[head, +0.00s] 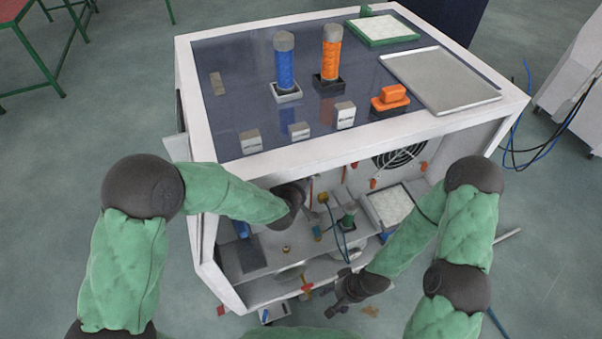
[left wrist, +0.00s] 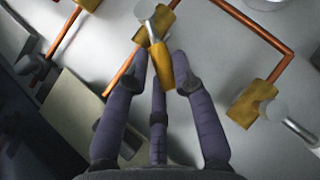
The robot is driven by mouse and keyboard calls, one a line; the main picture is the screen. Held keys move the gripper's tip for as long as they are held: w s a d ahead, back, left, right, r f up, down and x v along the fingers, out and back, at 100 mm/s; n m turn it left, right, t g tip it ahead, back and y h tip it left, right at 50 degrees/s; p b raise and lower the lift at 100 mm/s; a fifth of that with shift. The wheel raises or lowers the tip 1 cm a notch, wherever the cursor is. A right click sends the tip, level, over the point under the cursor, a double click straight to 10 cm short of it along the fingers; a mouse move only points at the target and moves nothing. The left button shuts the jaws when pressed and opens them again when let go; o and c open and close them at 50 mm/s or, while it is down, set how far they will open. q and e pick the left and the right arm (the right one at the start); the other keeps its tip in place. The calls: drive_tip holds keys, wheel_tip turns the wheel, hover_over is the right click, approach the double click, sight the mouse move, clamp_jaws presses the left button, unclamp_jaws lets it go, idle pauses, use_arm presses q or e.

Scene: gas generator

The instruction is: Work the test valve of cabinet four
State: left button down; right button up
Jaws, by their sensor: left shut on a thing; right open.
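In the left wrist view, the three dark fingers of my left gripper (left wrist: 161,72) close around a yellow lever-like piece (left wrist: 161,68) of a valve. The valve has a grey round end (left wrist: 145,10) and sits on a copper pipe (left wrist: 124,73). In the head view, my left gripper's dark wrist (head: 290,200) reaches into the open front of the cabinet (head: 205,240); its fingertips are hard to make out there. My right gripper (head: 338,297) is open and empty, low in front of the cabinet. I cannot read any cabinet number.
A second yellow fitting (left wrist: 250,103) with a grey end is on the pipe to the right. On the cabinet top stand a blue cylinder (head: 285,70), an orange cylinder (head: 331,55) and a metal tray (head: 440,80). A fan (head: 398,157) is inside the cabinet.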

use_arm(q)
drive_tip(key=shift+d+r+y+p, duration=0.1)
drive_tip(key=shift+r+y+p, duration=0.15)
drive_tip(key=shift+p, duration=0.3)
drive_tip(key=shift+f, duration=0.1)
drive_tip(key=c, duration=1)
unclamp_jaws()
drive_tip(key=shift+w, duration=0.1)
drive_tip(key=v, duration=1.2)
